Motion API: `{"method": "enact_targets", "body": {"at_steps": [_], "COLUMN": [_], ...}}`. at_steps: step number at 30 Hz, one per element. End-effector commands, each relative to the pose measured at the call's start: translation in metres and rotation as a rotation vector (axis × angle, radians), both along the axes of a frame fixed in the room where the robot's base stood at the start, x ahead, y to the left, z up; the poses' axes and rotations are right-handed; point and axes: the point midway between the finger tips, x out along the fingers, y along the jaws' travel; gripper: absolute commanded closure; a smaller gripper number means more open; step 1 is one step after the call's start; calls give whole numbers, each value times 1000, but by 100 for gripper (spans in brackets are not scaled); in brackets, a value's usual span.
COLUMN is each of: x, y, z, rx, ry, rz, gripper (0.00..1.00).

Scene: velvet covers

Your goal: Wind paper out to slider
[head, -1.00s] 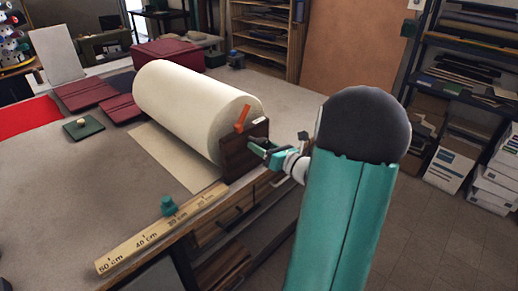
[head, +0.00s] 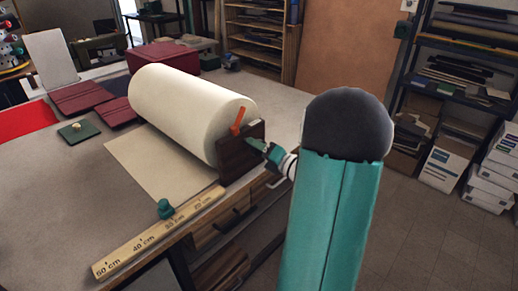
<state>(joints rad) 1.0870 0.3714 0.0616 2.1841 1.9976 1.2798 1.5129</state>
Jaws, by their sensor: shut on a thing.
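The large cream paper roll (head: 190,108) lies in its holder, whose dark wooden end block (head: 240,155) faces me. An unrolled sheet (head: 150,165) lies flat on the table to the left of the roll. Its near outer corner is close to the green slider (head: 165,208), about level with it. The slider sits on the wooden ruler (head: 140,240) along the table edge, near the 30 cm mark. My green gripper (head: 256,146) is at the end block, shut on the crank handle, which the fingers mostly hide. An orange pointer (head: 238,122) stands up beside the block.
A green pad with a pale knob (head: 76,131), dark red covers (head: 82,96) and a red box (head: 161,55) lie further back. Drawers (head: 230,215) are below the roll. Shelves and white boxes (head: 490,180) stand at the right.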

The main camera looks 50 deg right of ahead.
Motion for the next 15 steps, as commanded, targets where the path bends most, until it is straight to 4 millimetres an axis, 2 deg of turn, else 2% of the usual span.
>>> {"method": "enact_targets", "body": {"at_steps": [15], "x": [0], "y": [0], "z": [0], "rx": [51], "ry": [3], "rz": [-3], "gripper": [90]}}
